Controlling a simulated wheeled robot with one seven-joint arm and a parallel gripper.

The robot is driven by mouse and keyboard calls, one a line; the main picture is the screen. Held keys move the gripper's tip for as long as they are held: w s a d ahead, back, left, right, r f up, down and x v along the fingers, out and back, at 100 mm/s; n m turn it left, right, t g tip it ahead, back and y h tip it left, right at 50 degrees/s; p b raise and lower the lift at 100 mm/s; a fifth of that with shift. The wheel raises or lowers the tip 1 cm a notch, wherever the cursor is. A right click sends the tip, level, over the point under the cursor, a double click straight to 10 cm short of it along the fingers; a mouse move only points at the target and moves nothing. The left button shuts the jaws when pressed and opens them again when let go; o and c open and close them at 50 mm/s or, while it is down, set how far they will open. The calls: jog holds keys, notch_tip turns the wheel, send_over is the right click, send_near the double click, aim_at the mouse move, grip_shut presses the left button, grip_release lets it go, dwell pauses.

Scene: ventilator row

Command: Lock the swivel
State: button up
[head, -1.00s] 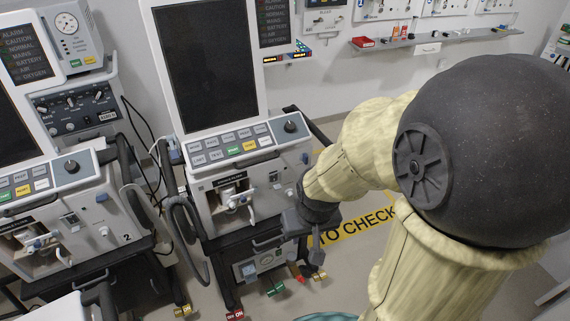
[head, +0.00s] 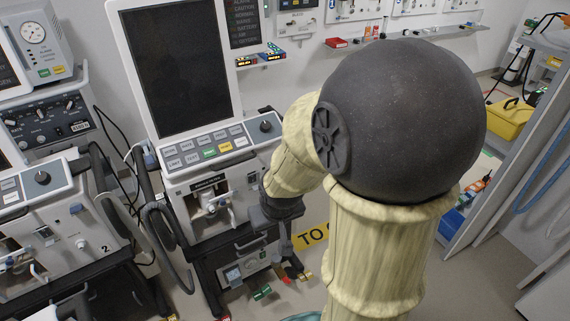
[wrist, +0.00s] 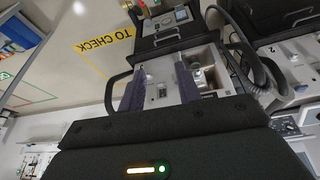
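The middle ventilator's front has an open recess with a pale cylindrical fitting and small lever (head: 213,201), which may be the swivel; its lock state is too small to tell. In the wrist view the fitting (wrist: 199,73) sits in the recess, beyond and right of my right-hand finger. My gripper (wrist: 160,84) is open, its two dark fingers apart with nothing seen between them, facing the ventilator's pale front panel. In the head view my gripper is mostly hidden by my arm, at the right side of the ventilator.
A second ventilator (head: 62,225), marked 2, stands to the left. A grey hose (head: 165,245) hangs between them. Yellow floor marking reading TO CHECK (wrist: 105,42) lies beside the ventilator. A yellow case (head: 510,118) sits at right. Open floor lies right of the ventilator.

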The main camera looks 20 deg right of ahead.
jog(key=w+d+f+t+y+b, duration=0.1)
jog(key=w+d+f+t+b, duration=0.6)
jog(key=w+d+b, duration=0.1)
jog(key=w+d+f+n+t+y+b, duration=0.1)
jog(key=w+d+f+t+b, duration=0.6)
jog(key=d+b, duration=0.3)
jog(key=shift+w+d, duration=0.8)
jog(key=shift+d, duration=0.45)
jog(key=shift+w+f, duration=0.1)
jog(key=w+a, duration=0.1)
jog(key=w, duration=1.6)
jog(key=shift+a, duration=0.4)
jog(key=shift+c, duration=0.2)
grip_shut()
